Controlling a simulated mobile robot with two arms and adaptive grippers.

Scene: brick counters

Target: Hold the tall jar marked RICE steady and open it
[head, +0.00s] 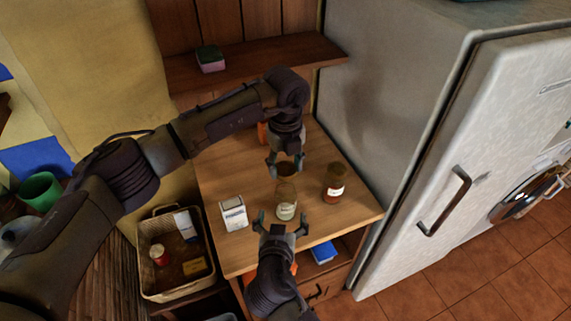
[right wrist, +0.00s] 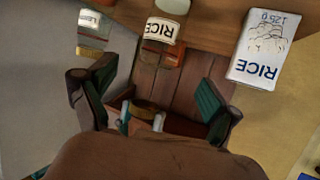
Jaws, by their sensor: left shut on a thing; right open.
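The glass jar marked RICE (head: 286,206) stands upright on the wooden counter (head: 232,182); its label reads RICE upside down in the right wrist view (right wrist: 160,36). My left gripper (head: 287,166) points down above the jar, shut on a brown round lid (head: 286,171). I cannot tell for sure from the head view whether the lid touches the jar's rim. My right gripper (head: 283,220) is open in front of the jar, its fingers spread; in the right wrist view (right wrist: 155,100) the jar lies beyond the fingertips, not between them.
A white RICE box (head: 233,213) stands left of the jar, and a reddish-brown labelled jar (head: 335,184) stands right. A basket (head: 149,279) is left of the counter. The fridge (head: 395,110) bounds the right; a shelf (head: 260,60) is behind.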

